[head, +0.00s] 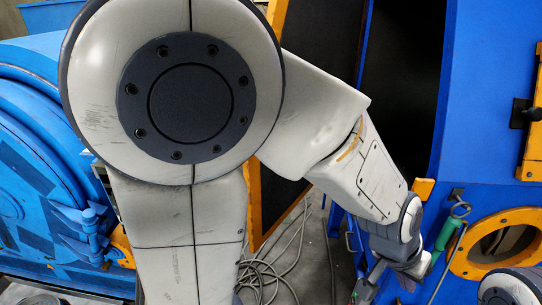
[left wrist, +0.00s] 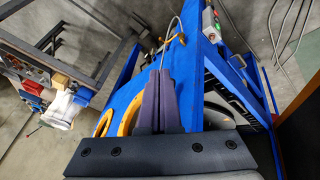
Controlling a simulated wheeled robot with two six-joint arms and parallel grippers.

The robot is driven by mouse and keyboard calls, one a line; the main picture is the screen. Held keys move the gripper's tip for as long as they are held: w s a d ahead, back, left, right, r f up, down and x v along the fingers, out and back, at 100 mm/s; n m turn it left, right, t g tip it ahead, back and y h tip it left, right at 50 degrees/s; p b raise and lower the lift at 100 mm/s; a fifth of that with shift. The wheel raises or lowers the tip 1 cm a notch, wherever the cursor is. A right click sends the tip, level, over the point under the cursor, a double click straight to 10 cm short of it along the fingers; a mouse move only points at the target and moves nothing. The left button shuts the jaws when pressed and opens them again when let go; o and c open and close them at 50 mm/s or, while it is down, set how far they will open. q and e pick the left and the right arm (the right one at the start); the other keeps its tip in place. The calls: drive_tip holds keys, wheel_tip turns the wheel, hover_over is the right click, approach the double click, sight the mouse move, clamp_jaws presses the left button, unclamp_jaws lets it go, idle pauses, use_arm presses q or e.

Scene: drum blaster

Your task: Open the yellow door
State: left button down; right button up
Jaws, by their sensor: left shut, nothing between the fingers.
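The yellow door (head: 318,35) shows in the head view as a dark panel with a yellow-orange frame. It stands swung out from the blue cabinet (head: 460,110), with a dark opening (head: 400,80) to its right. My left arm hides much of its middle. My left gripper (head: 362,292) is low in the head view, right of the door's lower edge and in front of the blue cabinet. In the left wrist view its fingers (left wrist: 160,78) are together and empty, over the blue machine's edge. My right gripper is not in view.
A round yellow-rimmed port (head: 460,258) and a green-handled tool (head: 446,234) are at the cabinet's right front. Loose cables (head: 265,275) lie on the floor below the door. A large blue drum (head: 30,170) stands at left. Shelving (left wrist: 60,50) shows in the wrist view.

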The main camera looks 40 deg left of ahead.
use_arm(q)
drive_tip(key=w+a+r+n+t+y+p, duration=0.25)
drive_tip(key=w+a+n, duration=0.2)
drive_tip(key=w, duration=0.45)
drive_tip(key=w+a+r+n+t+y+p, duration=0.1)
drive_tip(key=w+a+n+t+y, duration=0.15)
drive_tip(key=w+a, duration=0.45)
drive_tip(key=n+g+y+p, duration=0.95)
drive_tip(key=n+y, duration=0.45)
drive_tip(key=y, duration=0.3)
approach(266, 172)
drive_tip(key=s+a+r, duration=0.4)
drive_tip(key=a, duration=0.3)
drive_tip(key=shift+d+g+b, duration=0.15)
drive_tip(key=shift+g+b, duration=0.1)
drive_tip(key=shift+b, duration=0.15)
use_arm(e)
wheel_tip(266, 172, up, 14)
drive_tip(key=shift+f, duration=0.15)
